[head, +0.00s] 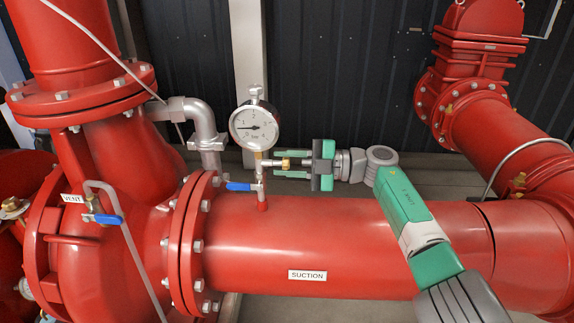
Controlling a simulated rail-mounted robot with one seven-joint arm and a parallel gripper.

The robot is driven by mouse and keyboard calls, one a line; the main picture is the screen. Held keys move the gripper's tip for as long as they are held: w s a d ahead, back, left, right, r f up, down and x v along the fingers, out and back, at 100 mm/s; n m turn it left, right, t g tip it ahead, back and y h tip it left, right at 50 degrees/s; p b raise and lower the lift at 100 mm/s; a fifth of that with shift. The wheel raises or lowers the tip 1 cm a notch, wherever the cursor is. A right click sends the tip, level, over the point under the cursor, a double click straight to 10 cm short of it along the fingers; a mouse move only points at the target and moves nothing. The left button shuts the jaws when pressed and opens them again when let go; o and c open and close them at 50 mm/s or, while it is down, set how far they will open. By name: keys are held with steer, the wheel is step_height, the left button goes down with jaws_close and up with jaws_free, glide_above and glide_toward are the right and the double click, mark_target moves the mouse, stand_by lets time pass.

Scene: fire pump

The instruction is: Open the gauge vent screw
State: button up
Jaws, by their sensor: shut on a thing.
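The pressure gauge (254,126), round with a white dial, stands on a thin riser above the red suction pipe. A small brass screw (286,163) sticks out to the right of the fitting below the gauge; I take it for the gauge vent screw. My gripper (279,163) points left at it, one green finger above and one below. It is shut on the brass screw, which partly shows between the fingers. Any turn of the screw is too small to tell.
The red suction pipe (345,235) runs beneath my arm. A grey elbow pipe (205,125) stands left of the gauge. A blue-handled vent valve (103,219) is farther left.

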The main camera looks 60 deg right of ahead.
steer(key=n, duration=0.4)
steer(key=shift+n, duration=2)
steer(key=o, duration=1)
steer(key=shift+s+r, duration=0.1)
steer(key=p+v, duration=0.1)
steer(key=v, duration=0.6)
steer(key=shift+s+p, duration=0.35)
